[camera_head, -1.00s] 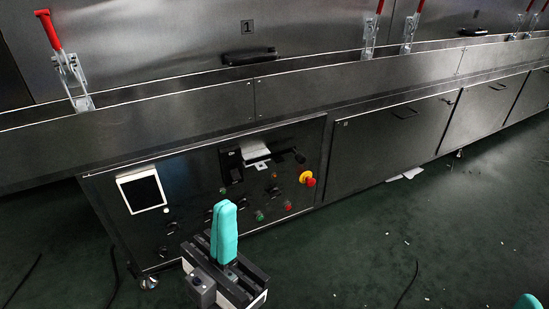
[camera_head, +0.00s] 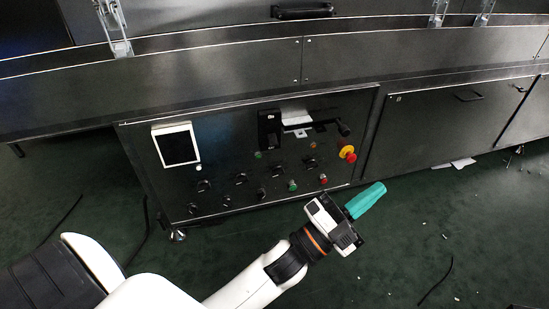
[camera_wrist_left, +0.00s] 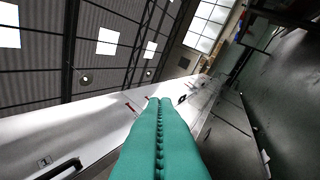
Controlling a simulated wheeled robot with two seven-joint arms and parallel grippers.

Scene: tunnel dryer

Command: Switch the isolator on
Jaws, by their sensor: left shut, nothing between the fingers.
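The dark control panel (camera_head: 225,165) is on the machine's lower front. Near its top right is a black unit with a pale plate (camera_head: 297,117) and a black handle reaching right; I cannot tell for sure whether this is the isolator. My left gripper (camera_head: 368,199) is shut and empty, its teal fingers pointing up and right. In the head view it shows below and right of the panel, apart from it. In the left wrist view the teal fingers (camera_wrist_left: 158,135) lie together, with the machine's side beyond. My right gripper is not in view.
The panel also carries a white-framed screen (camera_head: 176,146), several black knobs, green and red buttons and a red-and-yellow emergency stop (camera_head: 347,153). Metal clamps (camera_head: 113,28) stand on the ledge above. The green floor (camera_head: 420,240) in front is mostly clear, with some cables and scraps.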

